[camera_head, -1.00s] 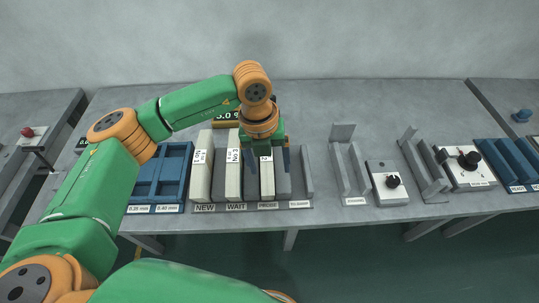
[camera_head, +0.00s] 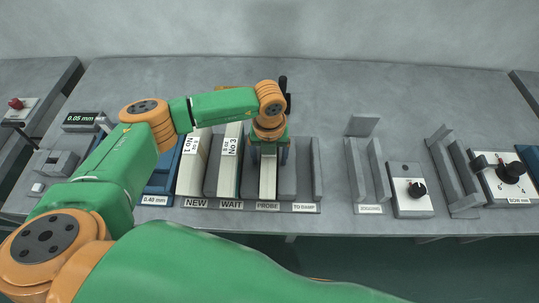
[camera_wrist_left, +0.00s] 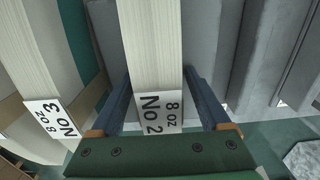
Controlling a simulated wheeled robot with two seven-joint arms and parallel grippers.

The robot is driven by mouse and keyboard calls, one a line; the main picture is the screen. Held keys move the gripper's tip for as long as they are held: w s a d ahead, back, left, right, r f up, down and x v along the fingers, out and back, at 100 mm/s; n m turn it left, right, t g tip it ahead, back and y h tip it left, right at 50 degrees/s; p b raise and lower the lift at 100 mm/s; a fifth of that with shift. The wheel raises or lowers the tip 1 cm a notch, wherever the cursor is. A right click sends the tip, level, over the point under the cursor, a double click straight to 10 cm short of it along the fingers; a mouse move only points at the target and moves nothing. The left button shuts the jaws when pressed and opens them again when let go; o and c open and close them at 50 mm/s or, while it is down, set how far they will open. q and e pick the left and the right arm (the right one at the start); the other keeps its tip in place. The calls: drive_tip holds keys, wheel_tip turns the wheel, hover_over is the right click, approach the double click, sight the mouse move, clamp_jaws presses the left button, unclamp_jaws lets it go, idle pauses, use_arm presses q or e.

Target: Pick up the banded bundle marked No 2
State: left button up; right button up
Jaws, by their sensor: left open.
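The bundle marked No 2 (camera_head: 268,182) is a pale, flat-sided stack standing in the slot labelled PROBE. In the left wrist view the No 2 bundle (camera_wrist_left: 152,40) runs up the middle, its "No 2, 8 oz" tag facing the camera. My left gripper (camera_head: 269,157) is above the bundle, pointing down. Its two blue fingers are open, one on each side of the bundle; whether they touch it I cannot tell. My right gripper is not in view.
The No 3 bundle (camera_head: 230,165) stands close on the left in WAIT, and the No 1 bundle (camera_head: 194,165) in NEW. The TO DAMP slot (camera_head: 303,185) on the right is empty. A jogging fixture (camera_head: 368,180) and a knob box (camera_head: 410,192) stand further right.

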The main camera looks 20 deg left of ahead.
use_arm(q)
clamp_jaws()
drive_tip(key=shift+r, duration=0.1)
idle(1.2)
